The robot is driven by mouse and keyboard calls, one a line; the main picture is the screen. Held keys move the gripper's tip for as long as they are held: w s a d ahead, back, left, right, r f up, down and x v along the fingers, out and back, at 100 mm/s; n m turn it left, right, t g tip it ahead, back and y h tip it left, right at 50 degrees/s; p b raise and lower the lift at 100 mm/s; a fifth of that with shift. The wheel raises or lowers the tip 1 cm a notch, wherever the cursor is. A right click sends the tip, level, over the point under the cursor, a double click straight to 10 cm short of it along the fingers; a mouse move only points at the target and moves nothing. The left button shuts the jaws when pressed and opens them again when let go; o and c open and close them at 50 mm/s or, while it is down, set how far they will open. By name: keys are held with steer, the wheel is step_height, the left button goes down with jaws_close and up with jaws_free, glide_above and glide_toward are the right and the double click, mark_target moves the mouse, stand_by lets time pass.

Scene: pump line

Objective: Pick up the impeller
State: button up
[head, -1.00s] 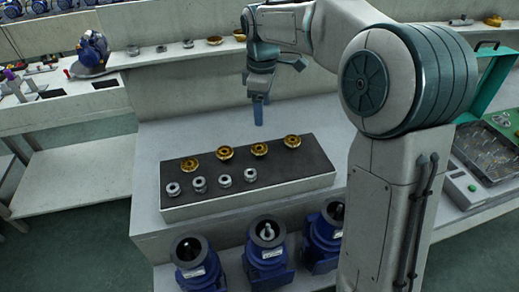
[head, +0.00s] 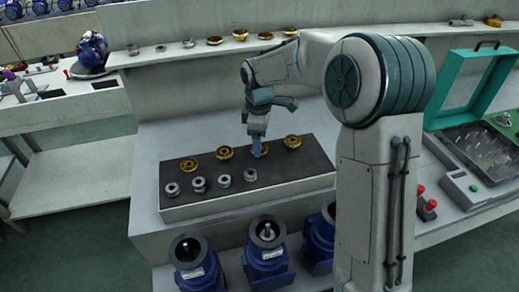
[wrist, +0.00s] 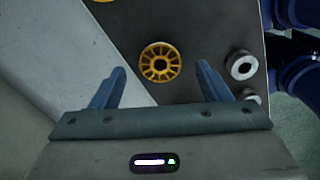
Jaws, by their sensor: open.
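Several golden impellers stand in a row on a dark-topped tray (head: 318,176); one is at the left (head: 190,164), one at the right (head: 292,142). My gripper (head: 257,151) is over the row, right at the third impeller (head: 265,150), which it partly hides in the head view. In the wrist view this finned impeller (wrist: 160,62) lies just beyond and between the open fingertips of my gripper (wrist: 161,80). Nothing is held between the fingers. Whether a finger touches the impeller cannot be told.
Silver fittings (head: 198,183) stand in a front row on the same tray. Blue pump housings (head: 267,240) stand in front, lower down. A green case (head: 465,85) lies open at the right. A back shelf (head: 225,49) holds more parts.

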step_height(320, 180, down, 2)
steer(key=shift+f, duration=0.2)
steer(key=c, duration=1.2)
